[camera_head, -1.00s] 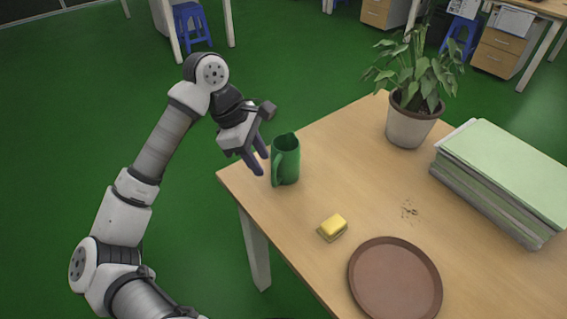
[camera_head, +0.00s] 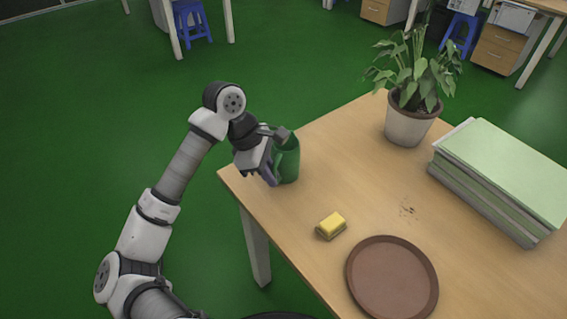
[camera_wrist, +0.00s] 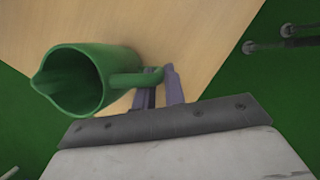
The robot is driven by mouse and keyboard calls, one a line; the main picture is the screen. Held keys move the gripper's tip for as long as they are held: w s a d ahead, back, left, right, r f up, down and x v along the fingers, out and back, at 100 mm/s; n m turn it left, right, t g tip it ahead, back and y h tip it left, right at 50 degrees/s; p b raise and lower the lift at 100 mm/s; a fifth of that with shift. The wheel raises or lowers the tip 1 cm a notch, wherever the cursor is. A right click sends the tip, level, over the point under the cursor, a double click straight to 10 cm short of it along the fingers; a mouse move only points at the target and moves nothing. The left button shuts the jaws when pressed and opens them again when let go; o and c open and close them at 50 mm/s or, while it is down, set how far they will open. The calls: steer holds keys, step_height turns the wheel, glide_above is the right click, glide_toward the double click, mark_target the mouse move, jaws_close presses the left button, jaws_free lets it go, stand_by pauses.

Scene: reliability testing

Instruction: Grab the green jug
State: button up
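The green jug (camera_head: 288,162) stands upright near the left corner of the wooden table, partly hidden behind my gripper (camera_head: 271,175). In the wrist view the jug (camera_wrist: 85,78) shows its open mouth and spout at left, with its handle (camera_wrist: 128,79) reaching right toward my fingers. My gripper (camera_wrist: 160,84) has its two purple fingers apart, with a narrow gap between them. The outer part of the handle lies at this gap, over the left finger in the picture. I cannot tell whether either finger touches it.
On the table (camera_head: 330,180) are a yellow sponge (camera_head: 331,225), a round brown tray (camera_head: 392,278), a potted plant (camera_head: 408,122) and a stack of green-topped folders or papers (camera_head: 505,175). Dark crumbs (camera_head: 408,208) lie mid-table. The space between jug and plant is clear.

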jaws_close()
steer(key=shift+r, duration=0.15)
